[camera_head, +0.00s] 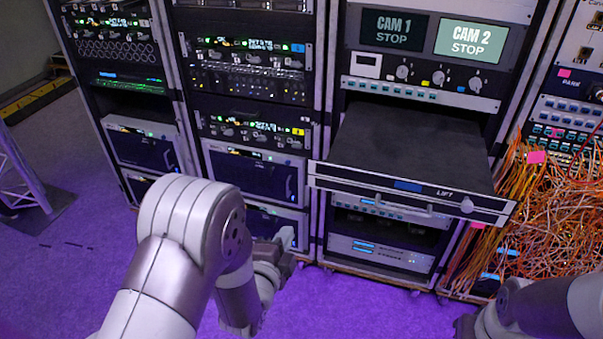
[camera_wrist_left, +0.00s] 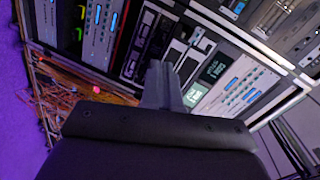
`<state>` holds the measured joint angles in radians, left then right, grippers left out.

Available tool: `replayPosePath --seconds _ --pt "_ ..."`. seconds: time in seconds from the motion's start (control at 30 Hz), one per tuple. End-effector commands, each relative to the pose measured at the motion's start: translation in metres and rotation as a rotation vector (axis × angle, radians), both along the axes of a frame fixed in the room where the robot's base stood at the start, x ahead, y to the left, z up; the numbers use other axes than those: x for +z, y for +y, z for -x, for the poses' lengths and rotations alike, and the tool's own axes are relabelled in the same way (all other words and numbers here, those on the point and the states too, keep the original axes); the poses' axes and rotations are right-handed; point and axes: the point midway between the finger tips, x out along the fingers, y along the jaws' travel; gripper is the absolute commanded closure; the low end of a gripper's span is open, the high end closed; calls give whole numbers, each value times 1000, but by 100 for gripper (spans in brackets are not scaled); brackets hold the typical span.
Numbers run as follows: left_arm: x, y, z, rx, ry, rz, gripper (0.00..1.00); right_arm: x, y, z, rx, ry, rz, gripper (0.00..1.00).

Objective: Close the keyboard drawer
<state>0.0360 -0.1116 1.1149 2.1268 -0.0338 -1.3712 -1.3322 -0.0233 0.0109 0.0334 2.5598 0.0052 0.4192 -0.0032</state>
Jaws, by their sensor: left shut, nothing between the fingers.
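The keyboard drawer (camera_head: 410,150) is a black flat tray pulled well out of the third rack in the head view. I cannot make out the drawer clearly in that view. Part of my right arm shows at bottom right, without its gripper fingers.
The CAM 2 screen (camera_head: 471,41) and a control panel (camera_head: 420,92) are above the drawer. Tangled orange cables (camera_head: 550,205) hang at the right, near the drawer's right end. Other racks (camera_head: 250,85) stand left. Purple floor (camera_head: 350,305) is open in front.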

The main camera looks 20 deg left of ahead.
Motion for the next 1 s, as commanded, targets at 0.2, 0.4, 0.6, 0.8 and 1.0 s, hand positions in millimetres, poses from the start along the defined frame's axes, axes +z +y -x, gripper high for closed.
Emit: replayPosePath --seconds 0.2,0.4,0.6,0.8,1.0 --pt "41 0 -9 -24 -192 -239 100 1 0 0 0 0 0 100" --pt "41 -1 -41 -26 -190 -241 100 6 0 0 0 0 0 100" --pt "41 -1 -85 -26 -189 -239 100 11 0 0 0 0 0 100" --pt "41 0 -123 -25 -187 -238 100 17 0 0 0 0 0 100" --pt "40 0 -143 -25 -187 -238 100 20 0 0 0 0 0 100"
